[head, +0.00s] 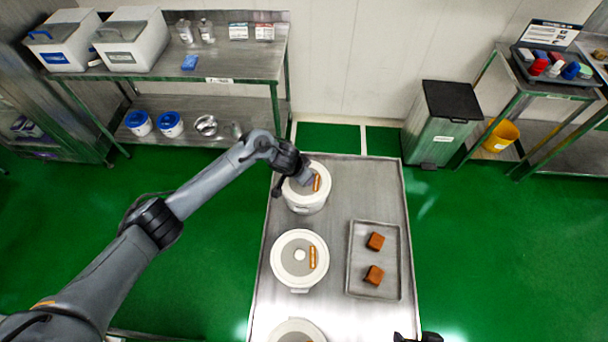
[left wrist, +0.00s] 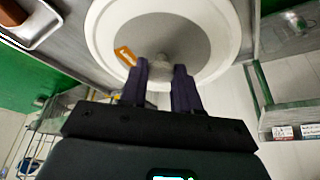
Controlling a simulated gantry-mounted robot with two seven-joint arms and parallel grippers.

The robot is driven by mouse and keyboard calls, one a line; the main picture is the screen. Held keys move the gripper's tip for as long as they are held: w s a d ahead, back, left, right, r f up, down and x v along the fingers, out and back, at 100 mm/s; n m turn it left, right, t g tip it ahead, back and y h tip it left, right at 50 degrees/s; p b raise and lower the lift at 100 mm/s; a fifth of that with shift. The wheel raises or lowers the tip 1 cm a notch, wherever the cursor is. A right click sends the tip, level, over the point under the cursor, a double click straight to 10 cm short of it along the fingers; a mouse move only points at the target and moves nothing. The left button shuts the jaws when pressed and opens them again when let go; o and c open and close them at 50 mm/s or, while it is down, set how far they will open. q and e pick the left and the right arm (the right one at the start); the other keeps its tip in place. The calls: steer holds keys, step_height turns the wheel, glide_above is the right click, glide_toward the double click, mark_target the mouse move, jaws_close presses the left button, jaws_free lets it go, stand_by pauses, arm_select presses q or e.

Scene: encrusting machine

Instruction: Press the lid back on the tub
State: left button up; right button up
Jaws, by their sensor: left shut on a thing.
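The far white tub (head: 308,208) stands at the far end of the steel table. Its round lid (head: 325,172) has a white rim, a grey centre and an orange label. My left gripper (head: 305,181) reaches over this lid from the left. In the left wrist view, the fingers (left wrist: 161,85) are shut on the knob (left wrist: 163,64) at the middle of the lid (left wrist: 185,30). The lid lies over the tub's mouth; I cannot tell whether it is pressed fully down. A dark tip of my right arm (head: 418,338) shows at the bottom edge, its jaws unclear.
A second lidded tub (head: 283,268) and a third, cut-off one (head: 297,332) stand nearer on the table. A tray (head: 354,262) with two brown blocks lies to their right. A bin (head: 437,140) and shelves stand behind. The table's far right is clear.

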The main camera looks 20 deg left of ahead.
arm_select(q)
steer(key=o, duration=1.6)
steer(key=shift+r, duration=0.1)
steer(key=shift+r+p, duration=1.15)
steer(key=shift+p, duration=0.35)
steer(key=shift+r+p, duration=2.25)
steer(key=shift+p, duration=0.45)
